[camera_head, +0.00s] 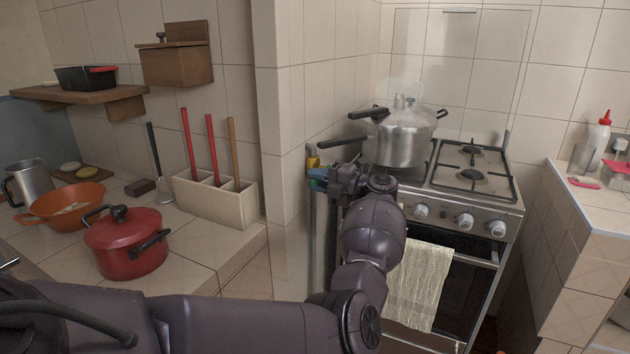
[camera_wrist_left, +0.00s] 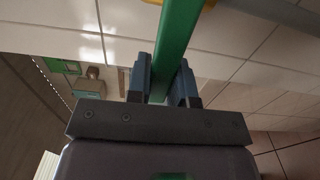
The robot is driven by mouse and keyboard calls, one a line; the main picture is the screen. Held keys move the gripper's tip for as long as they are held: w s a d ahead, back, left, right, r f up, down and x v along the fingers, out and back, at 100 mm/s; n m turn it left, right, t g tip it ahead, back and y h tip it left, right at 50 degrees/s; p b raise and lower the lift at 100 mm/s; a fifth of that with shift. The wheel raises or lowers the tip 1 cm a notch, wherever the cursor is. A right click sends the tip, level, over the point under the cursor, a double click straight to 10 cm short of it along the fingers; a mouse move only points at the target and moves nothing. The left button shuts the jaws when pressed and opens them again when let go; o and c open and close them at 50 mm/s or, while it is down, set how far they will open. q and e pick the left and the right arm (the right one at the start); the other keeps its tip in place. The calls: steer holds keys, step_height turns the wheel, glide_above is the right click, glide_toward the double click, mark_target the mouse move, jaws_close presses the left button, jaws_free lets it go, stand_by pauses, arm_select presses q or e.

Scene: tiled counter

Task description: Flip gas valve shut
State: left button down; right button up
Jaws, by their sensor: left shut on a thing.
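The gas valve shows in the head view as a yellow body (camera_head: 313,162) with a green handle (camera_head: 316,173), on the wall corner left of the stove. In the left wrist view the handle is a long green bar (camera_wrist_left: 176,38) running up between the fingers. My left gripper (camera_head: 328,183) is at the valve, its two fingers (camera_wrist_left: 163,82) shut on the green handle. The part of the handle between the fingers is partly hidden. A yellowish piece (camera_wrist_left: 275,12) shows at the top of the left wrist view. My right gripper is not in view.
The stove (camera_head: 465,205) stands right of the valve, with a pressure cooker (camera_head: 398,140) whose dark handles reach toward the valve. A towel (camera_head: 420,285) hangs on the oven door. The left counter holds a red pot (camera_head: 126,245) and a utensil box (camera_head: 215,205).

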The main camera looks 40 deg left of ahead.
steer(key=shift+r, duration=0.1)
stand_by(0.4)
arm_select(q)
steer(key=c, duration=1)
jaws_free()
steer(key=shift+r, duration=0.1)
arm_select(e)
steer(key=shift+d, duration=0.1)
